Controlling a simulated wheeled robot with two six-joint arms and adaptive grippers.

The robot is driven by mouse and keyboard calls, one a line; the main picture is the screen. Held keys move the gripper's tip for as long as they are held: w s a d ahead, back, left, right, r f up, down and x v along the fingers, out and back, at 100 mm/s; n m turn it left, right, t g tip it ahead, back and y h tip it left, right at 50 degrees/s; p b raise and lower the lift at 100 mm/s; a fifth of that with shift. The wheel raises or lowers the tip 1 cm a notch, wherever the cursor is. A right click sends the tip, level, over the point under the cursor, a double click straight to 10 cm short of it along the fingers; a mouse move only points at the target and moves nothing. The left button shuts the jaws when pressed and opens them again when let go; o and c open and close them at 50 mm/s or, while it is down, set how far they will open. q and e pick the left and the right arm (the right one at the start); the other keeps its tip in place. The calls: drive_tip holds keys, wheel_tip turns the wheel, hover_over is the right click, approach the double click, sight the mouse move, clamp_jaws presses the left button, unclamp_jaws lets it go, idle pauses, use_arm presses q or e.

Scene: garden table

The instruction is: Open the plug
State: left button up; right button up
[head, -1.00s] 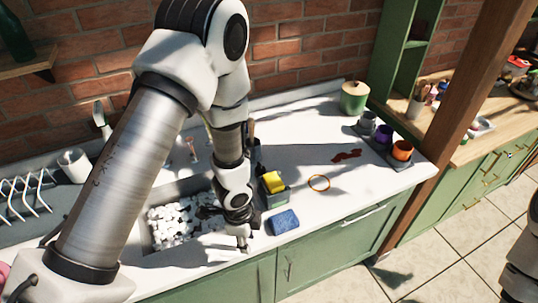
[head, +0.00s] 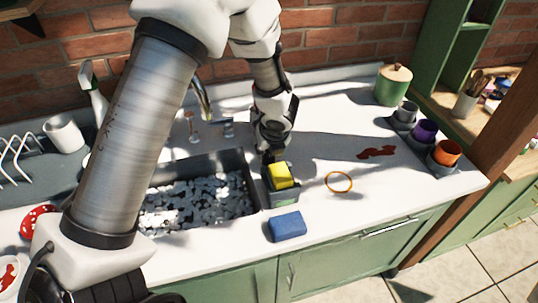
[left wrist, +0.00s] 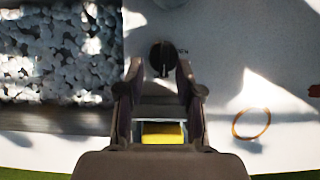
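The sink (head: 205,163), to the left of my left gripper, is filled with white and grey foam-like lumps that hide its bottom and drain. A small dark oval knob (left wrist: 162,57) sits on the white counter beside the sink in the left wrist view. It looks like the plug control. My left gripper (left wrist: 160,76) is open, with the knob just ahead of and between its fingertips and nothing held. In the head view this gripper (head: 269,153) points down behind the sponge caddy, and the knob is hidden there. My right gripper is out of view.
A dark caddy (head: 283,198) with a yellow sponge (head: 281,175) stands close to my left gripper. A blue sponge (head: 286,226) lies in front. The faucet (head: 203,100) rises behind the sink.

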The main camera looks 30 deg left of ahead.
use_arm(q)
drive_tip(key=shift+w+a+f, duration=0.2)
drive_tip(key=shift+w+f, duration=0.6)
drive_tip(key=shift+f, duration=0.25)
drive_tip(key=shift+s+r, duration=0.3)
drive_tip(key=shift+s, duration=0.15)
drive_tip(key=c, duration=0.4)
clamp_jaws()
drive_tip(key=shift+d, duration=0.1)
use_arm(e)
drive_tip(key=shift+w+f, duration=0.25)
